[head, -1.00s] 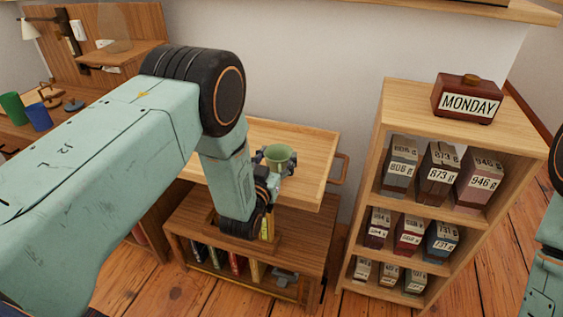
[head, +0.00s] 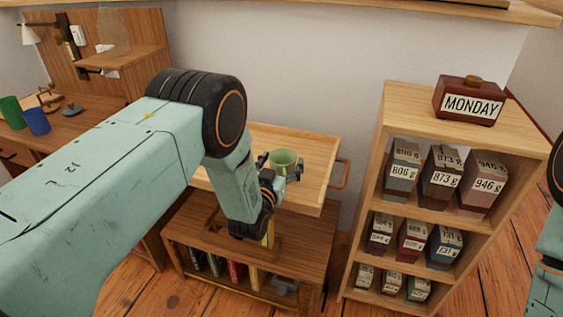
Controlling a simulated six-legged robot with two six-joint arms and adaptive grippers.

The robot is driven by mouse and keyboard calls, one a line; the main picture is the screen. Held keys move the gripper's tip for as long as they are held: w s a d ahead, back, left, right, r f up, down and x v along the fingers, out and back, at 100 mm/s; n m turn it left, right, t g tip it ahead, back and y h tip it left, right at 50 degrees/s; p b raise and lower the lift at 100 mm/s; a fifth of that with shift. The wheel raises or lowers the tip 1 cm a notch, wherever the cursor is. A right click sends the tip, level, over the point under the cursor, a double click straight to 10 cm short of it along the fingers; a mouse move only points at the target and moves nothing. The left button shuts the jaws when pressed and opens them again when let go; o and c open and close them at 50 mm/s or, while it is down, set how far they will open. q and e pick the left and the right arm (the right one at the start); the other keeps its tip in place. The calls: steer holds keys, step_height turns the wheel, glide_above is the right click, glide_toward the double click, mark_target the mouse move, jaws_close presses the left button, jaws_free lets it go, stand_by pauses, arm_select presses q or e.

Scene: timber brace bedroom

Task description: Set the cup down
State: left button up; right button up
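The green cup (head: 283,160) is upright at the wooden tray top (head: 316,160) of the low trolley, near its middle. My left gripper (head: 281,171) has a finger on each side of the cup and appears shut on it. The lower part of the cup is partly hidden by the gripper, so I cannot tell whether its base touches the tray. Only a piece of my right arm shows at the right edge; its gripper is out of view.
A shelf (head: 397,106) with labelled boxes and a MONDAY block (head: 468,101) stands to the right. A desk (head: 75,123) with a green cup (head: 12,112) and a blue cup (head: 37,121) is at the left. The tray right of the cup is clear.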

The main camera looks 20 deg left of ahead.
arm_select(q)
steer(key=shift+o, duration=0.3)
steer(key=shift+r, duration=0.15)
steer(key=shift+s+p, duration=0.3)
steer(key=shift+s, duration=0.05)
steer(key=s+p, duration=0.3)
steer(key=s, duration=0.8)
steer(key=shift+s+a, duration=0.2)
